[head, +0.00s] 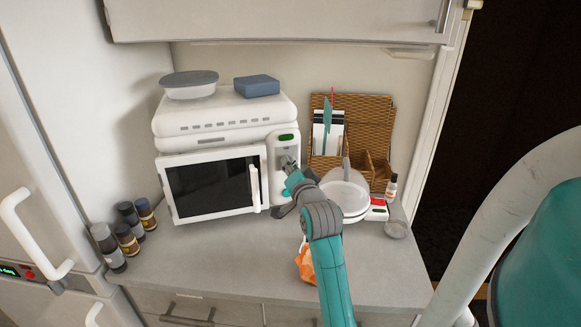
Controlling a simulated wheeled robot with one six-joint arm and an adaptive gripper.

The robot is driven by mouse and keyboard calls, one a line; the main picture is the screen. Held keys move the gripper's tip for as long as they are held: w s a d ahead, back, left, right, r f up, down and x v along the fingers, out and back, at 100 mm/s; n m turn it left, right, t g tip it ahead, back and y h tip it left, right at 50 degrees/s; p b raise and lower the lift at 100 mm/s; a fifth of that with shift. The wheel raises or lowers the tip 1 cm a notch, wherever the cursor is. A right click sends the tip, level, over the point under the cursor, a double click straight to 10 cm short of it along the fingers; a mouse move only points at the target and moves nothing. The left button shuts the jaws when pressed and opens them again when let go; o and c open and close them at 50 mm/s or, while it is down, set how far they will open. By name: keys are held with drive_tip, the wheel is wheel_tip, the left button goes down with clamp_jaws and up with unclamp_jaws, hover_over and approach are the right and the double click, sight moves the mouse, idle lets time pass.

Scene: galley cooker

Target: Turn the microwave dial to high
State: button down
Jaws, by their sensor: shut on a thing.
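The white microwave (213,183) stands on the counter with its dark-windowed door closed and a white handle on the door's right side. Its control panel (287,145) is right of the door, with a small green display near the top.
Several spice jars (127,228) stand left of the microwave. A grey-lidded container (189,84) and a blue box (257,86) sit on top. The front counter is mostly clear.

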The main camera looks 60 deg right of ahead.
drive_tip(key=m, duration=0.8)
drive_tip(key=shift+s+d+f+m, duration=0.1)
drive_tip(key=shift+d+f+m, duration=0.05)
drive_tip(key=shift+m, duration=0.45)
drive_tip(key=c, duration=1)
unclamp_jaws()
drive_tip(key=shift+v, duration=3.75)
